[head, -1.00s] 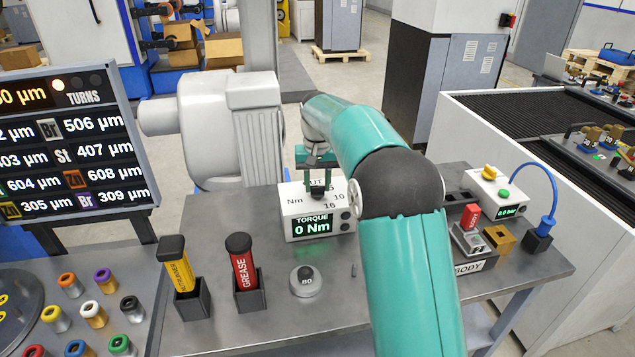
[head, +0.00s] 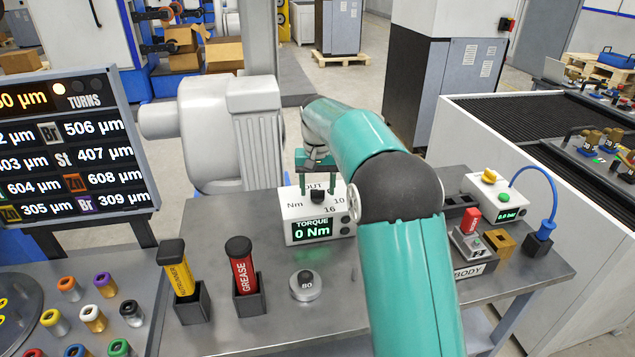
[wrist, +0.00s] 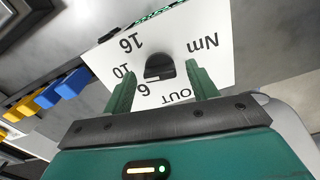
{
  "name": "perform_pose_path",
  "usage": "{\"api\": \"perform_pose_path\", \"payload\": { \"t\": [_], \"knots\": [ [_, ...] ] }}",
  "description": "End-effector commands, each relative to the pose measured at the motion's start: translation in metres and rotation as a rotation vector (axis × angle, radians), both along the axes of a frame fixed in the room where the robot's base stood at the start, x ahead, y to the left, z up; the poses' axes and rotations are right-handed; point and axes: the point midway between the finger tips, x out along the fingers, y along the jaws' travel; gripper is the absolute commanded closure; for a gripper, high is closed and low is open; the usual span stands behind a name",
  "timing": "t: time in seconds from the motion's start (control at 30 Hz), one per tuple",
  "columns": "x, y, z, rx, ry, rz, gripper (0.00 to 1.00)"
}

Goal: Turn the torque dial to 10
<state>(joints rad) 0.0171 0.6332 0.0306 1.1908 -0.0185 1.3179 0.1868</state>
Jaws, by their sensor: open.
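The torque unit (head: 297,208) is a white box on the bench, its green display reading "TORQUE 0 Nm". Its black dial (wrist: 158,67) sits on the top face among the marks OUT, 6, 10 and 16; in the head view the dial (head: 317,196) is partly hidden. I cannot tell exactly which mark it points to. My gripper (wrist: 163,83) is open, with one green finger on each side of the dial and clear gaps between. In the head view my gripper (head: 318,183) is above the box, pointing down.
A round grey piece marked 80 (head: 305,285) lies in front of the unit. A pressure box with a blue hose (head: 495,198) stands at right.

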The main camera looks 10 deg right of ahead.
Motion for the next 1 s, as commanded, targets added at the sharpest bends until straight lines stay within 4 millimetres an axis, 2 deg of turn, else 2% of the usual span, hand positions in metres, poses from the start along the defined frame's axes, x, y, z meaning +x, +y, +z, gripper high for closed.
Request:
{"api": "perform_pose_path", "payload": {
  "t": [0.13,0.23,0.6,0.7,0.83,1.0],
  "knots": [
    [0.0,0.0,0.01,0.0,-0.001,0.0,0.42],
    [0.001,0.0,0.025,-0.001,-0.003,0.0,0.42],
    [0.001,0.0,0.106,0.0,-0.004,0.0,0.42],
    [0.001,0.0,0.121,0.0,-0.002,0.0,0.42],
    [0.0,0.0,0.134,0.0,-0.002,0.0,0.42],
    [0.0,0.0,0.138,0.0,0.0,0.0,0.42]
  ]
}}
